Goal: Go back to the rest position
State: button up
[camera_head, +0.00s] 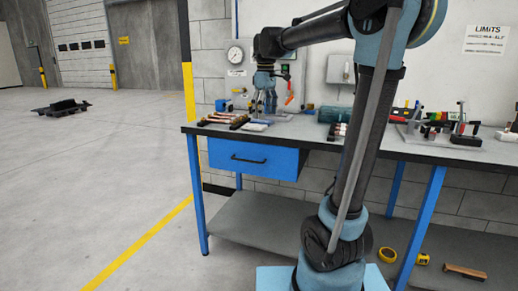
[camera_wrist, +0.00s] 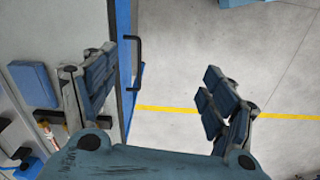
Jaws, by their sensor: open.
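My gripper (camera_head: 264,106) hangs over the left part of the workbench (camera_head: 330,133), fingers pointing down, near the bench top. In the wrist view its two fingers (camera_wrist: 158,95) stand wide apart with nothing between them. That view shows the bench edge, the drawer handle (camera_wrist: 134,60) and the floor past the fingers. Several brown, copper-coloured pieces (camera_head: 222,118) lie on the bench just left of my gripper; their exact shapes are too small to tell.
The blue drawer (camera_head: 250,159) looks shut. A gauge (camera_head: 235,55) hangs on the wall behind. A vice-like fixture (camera_head: 466,129) and other tools stand on the right of the bench. A tape measure (camera_head: 387,255) lies on the lower shelf. The floor at left is mostly clear.

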jog(key=s+d+f+m+t, duration=0.1)
jog(key=s+d+f+m, duration=0.2)
jog(key=s+d+f, duration=0.3)
jog(key=s+d+f+m, duration=0.3)
jog(key=s+d+f, duration=0.15)
jog(key=s, duration=0.45)
jog(key=s+d+f+m, duration=0.3)
jog(key=s+f, duration=0.3)
jog(key=f, duration=0.2)
jog(key=s+d+f+m+t, duration=0.1)
jog(key=s+d+f+m, duration=0.2)
jog(key=s+f, duration=0.4)
jog(key=shift+d+f, duration=0.2)
jog(key=shift+f, duration=0.6)
